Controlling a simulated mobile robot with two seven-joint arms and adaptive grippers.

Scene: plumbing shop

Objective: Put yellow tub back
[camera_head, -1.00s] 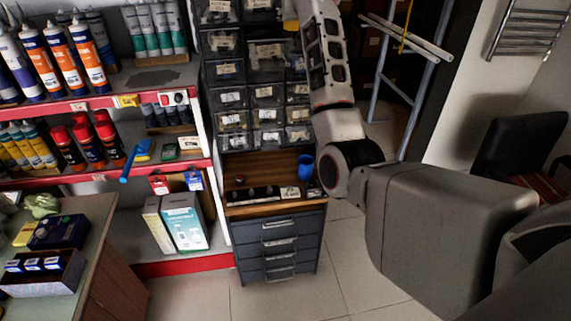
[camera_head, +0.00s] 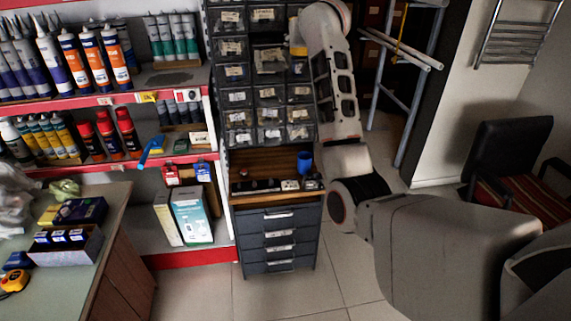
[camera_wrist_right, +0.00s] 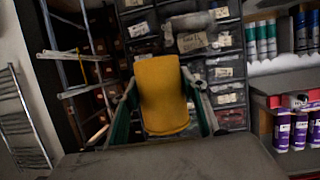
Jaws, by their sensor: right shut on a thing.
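The yellow tub (camera_wrist_right: 163,92) is between the two fingers of my right gripper (camera_wrist_right: 160,100) in the right wrist view. The fingers are closed on its sides, in front of the wall of small dark drawers (camera_wrist_right: 205,42). In the head view a yellow part of the tub (camera_head: 297,38) shows beside my right arm, in front of the upper drawers (camera_head: 232,72); the arm hides the rest and most of the gripper. My left gripper is not in view.
Shelves with tubes and cans (camera_head: 90,60) stand left of the drawers. A blue cup (camera_head: 305,163) is on the wooden ledge below them. A metal ladder (camera_head: 420,80) and black chair (camera_head: 510,150) are at the right. A counter (camera_head: 95,255) is at front left.

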